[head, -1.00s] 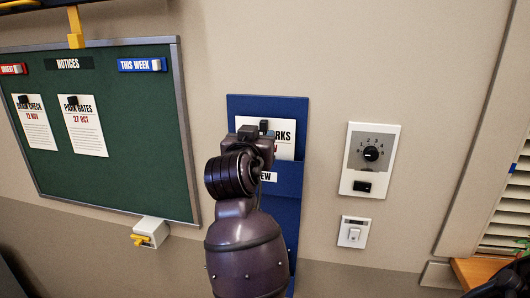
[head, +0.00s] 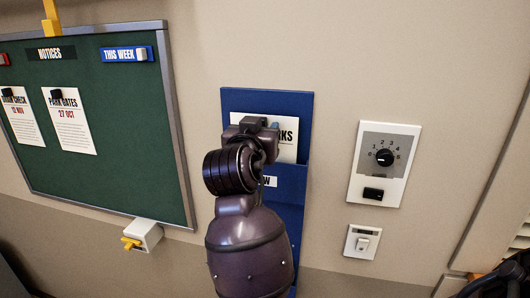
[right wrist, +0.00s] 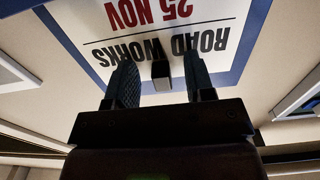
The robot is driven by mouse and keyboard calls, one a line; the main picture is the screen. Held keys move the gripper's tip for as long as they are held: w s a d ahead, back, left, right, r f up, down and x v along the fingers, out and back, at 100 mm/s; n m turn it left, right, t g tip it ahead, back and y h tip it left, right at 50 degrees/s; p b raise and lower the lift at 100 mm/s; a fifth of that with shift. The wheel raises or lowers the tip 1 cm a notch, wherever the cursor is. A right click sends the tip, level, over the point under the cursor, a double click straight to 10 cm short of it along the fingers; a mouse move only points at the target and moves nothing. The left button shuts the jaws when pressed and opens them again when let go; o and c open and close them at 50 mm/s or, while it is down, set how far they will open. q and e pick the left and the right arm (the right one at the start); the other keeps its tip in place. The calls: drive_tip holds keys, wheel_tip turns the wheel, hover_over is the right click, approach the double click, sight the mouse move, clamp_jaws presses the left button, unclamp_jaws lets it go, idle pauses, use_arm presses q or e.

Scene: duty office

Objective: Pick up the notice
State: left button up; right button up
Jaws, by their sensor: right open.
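The notice (head: 286,151) is a white sheet in a blue wall holder (head: 262,100). In the right wrist view the notice (right wrist: 190,24) appears upside down and reads "ROAD WORKS 25 NOV". A small dark clip (right wrist: 160,77) sits at its top edge. My right gripper (head: 262,124) is in front of the notice's top and hides its left part in the head view. In the right wrist view its two fingers (right wrist: 160,86) are apart, one on each side of the clip. I cannot tell if they touch it. My left gripper is not in view.
A green notice board (head: 130,165) with two pinned notices hangs at the left. A small box with a yellow lever (head: 146,234) is below it. A dial panel (head: 401,145) and a light switch (head: 362,243) are right of the holder. The wall between is bare.

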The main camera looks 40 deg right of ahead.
drive_tip(key=shift+s+a+r, duration=0.1)
drive_tip(key=shift+a, duration=0.05)
drive_tip(key=shift+c, duration=0.8)
clamp_jaws()
